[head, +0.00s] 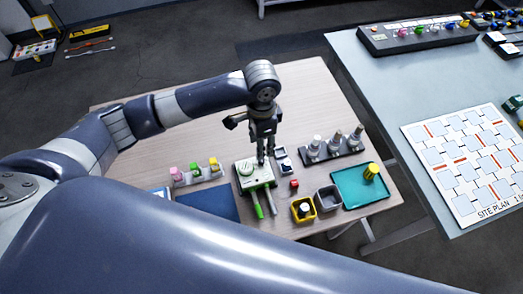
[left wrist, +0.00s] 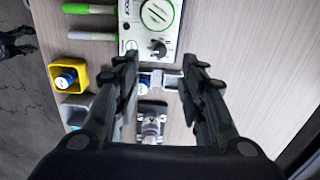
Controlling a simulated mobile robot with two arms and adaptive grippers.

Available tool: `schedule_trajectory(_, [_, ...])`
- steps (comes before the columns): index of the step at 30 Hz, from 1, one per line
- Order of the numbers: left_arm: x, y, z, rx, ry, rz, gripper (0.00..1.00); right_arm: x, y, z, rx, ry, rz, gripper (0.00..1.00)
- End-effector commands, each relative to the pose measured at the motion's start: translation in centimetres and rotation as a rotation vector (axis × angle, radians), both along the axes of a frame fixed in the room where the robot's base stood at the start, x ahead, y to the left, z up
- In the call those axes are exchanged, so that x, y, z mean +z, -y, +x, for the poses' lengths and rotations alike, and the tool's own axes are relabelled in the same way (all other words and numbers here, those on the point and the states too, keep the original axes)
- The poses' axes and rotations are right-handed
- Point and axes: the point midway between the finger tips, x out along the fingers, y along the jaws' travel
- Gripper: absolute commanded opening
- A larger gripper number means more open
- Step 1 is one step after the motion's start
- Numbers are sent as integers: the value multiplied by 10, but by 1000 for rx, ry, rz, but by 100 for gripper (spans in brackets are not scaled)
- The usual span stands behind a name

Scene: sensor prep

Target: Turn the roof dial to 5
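A white device (head: 262,174) with green trim stands on the table below my left gripper (head: 266,158). In the left wrist view the device (left wrist: 128,28) has a round white part with green stripes (left wrist: 157,14) and a small black dial (left wrist: 158,47) with marks around it. I cannot read the dial's setting. My left gripper (left wrist: 160,60) is open and empty, its two fingers apart on either side of the dial's line, with the dial just beyond the fingertips. No contact is clear. In the head view the gripper partly hides the device's top. My right gripper is not in view.
A green and a grey marker (head: 257,204) lie beside the device. Nearby are a yellow bin (head: 311,217), a grey bin (head: 328,207), a red cube (head: 294,184), a teal tray (head: 345,202) and a dark rack (head: 347,154) with several bottles. The table's back left is clear.

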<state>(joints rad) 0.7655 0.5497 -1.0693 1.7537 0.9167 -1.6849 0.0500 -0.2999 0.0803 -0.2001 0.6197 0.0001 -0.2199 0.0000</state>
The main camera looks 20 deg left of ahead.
Motion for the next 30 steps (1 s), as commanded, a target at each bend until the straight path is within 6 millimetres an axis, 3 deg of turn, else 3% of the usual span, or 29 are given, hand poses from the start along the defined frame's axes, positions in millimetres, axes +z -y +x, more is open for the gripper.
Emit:
schedule_trajectory(3, [20,0,0,-1,2,-1,38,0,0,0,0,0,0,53])
schedule_trajectory(9, [35,0,0,0,-1,0,38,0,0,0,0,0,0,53])
schedule_trajectory(30, [35,0,0,0,-1,0,38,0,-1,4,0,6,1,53])
